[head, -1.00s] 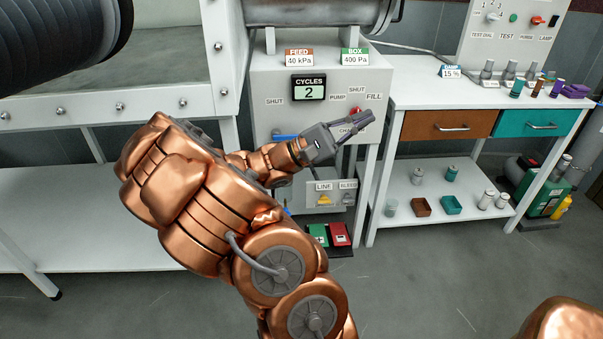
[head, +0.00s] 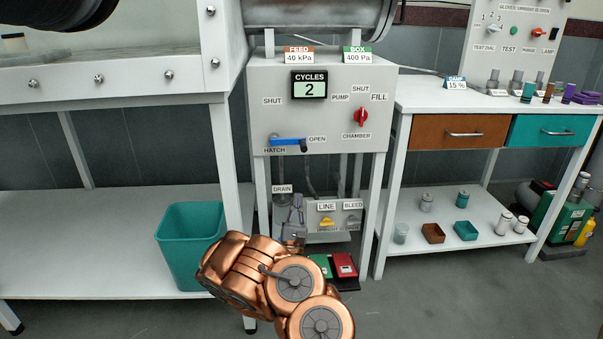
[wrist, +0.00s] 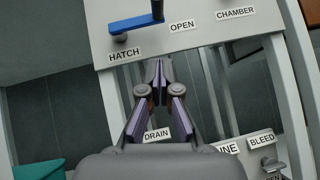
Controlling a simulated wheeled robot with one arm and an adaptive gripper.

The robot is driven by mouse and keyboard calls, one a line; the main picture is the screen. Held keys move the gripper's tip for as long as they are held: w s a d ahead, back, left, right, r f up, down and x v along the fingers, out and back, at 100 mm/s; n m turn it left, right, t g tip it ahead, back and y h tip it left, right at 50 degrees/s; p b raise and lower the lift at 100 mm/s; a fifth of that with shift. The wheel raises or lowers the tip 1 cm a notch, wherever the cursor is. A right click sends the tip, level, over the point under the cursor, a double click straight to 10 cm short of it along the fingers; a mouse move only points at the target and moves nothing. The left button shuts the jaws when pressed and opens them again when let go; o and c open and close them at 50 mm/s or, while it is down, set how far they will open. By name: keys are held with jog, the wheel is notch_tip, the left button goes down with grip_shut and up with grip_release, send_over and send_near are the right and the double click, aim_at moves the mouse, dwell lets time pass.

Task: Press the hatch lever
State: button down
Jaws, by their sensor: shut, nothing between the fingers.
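The hatch lever (head: 288,142) is a blue bar with a dark end at its right. It lies about level on the grey control panel (head: 345,90), between the HATCH and OPEN labels. In the wrist view the lever (wrist: 135,23) is at the top left, with its dark end standing up at the right. My gripper (head: 297,203) is below the panel, near the DRAIN label, pointing up. In the wrist view my gripper (wrist: 159,68) is shut and empty, its tips below the panel's lower edge and apart from the lever.
A red chamber knob (head: 361,117) is right of the lever. Pipes and a LINE/BLEED valve box (head: 338,232) sit under the panel, between white legs. A teal bin (head: 188,245) stands left, a white bench (head: 430,97) right. The panel front is clear.

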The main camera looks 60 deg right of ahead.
jog(key=shift+w+f, duration=0.15)
jog(key=shift+f, duration=0.2)
jog(key=s+a+r+b+x, duration=0.1)
jog(key=b+x, duration=0.4)
jog(key=x, duration=0.7)
jog(key=shift+s+r, duration=0.2)
jog(key=shift+r, duration=0.6)
jog(key=shift+w+r, duration=0.1)
